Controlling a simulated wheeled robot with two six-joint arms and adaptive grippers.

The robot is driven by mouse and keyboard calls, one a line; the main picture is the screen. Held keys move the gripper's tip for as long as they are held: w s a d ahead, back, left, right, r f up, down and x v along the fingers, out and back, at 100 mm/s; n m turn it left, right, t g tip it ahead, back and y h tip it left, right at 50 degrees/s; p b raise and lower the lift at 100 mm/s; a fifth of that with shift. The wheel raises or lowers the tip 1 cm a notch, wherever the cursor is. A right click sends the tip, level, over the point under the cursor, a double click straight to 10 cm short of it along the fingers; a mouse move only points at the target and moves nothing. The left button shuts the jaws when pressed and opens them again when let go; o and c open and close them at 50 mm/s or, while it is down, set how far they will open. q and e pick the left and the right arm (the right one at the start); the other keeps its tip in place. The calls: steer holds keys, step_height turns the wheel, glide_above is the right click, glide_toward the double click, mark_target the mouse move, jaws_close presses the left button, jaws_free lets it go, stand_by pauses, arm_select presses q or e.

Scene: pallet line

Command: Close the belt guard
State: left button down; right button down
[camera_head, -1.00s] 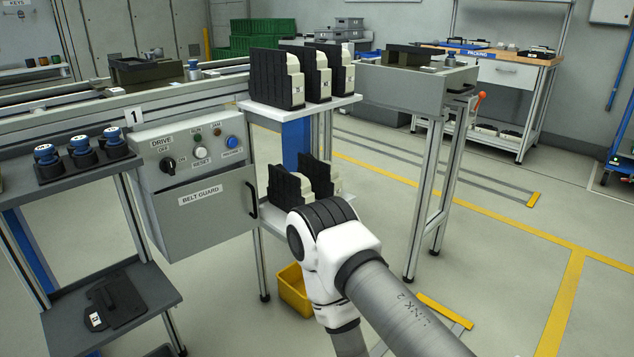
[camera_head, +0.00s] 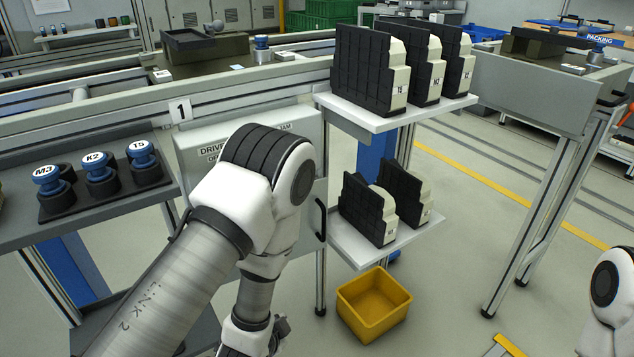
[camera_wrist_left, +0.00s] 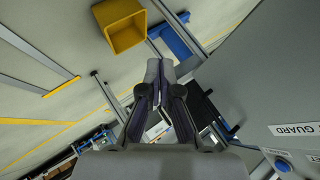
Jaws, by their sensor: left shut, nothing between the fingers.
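The belt guard (camera_head: 312,192) is a grey panel under the drive control box, with a black bar handle (camera_head: 321,220) at its right edge. My left arm hides most of it in the head view. My right gripper is not in view.
The drive box (camera_head: 195,150) sits above the guard. A two-level white shelf (camera_head: 385,115) with black-and-cream parts stands right of the handle. A yellow bin (camera_head: 375,305) is on the floor below. A side table (camera_head: 100,215) holds blue-topped pieces at left.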

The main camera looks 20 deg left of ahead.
mark_target(322, 185)
arm_select(q)
steer(key=w+d+r+m+t, duration=0.2)
steer(key=w+r+m+t, duration=0.2)
steer(key=r, duration=0.6)
steer(key=w+d+r+m+t, duration=0.2)
steer(key=w+r+m+t, duration=0.2)
steer(key=r, duration=0.5)
steer(key=shift+m, duration=0.3)
steer(key=w, duration=0.4)
steer(key=w+a+b, duration=0.1)
steer(key=w, duration=0.3)
steer(key=w+a+b, duration=0.1)
steer(key=w, duration=0.3)
steer(key=shift+w+r, duration=0.25)
steer(key=shift+r, duration=0.05)
steer(key=shift+w+a+r+h, duration=0.1)
steer(key=shift+w+a+h, duration=0.2)
steer(key=shift+w+a, duration=0.1)
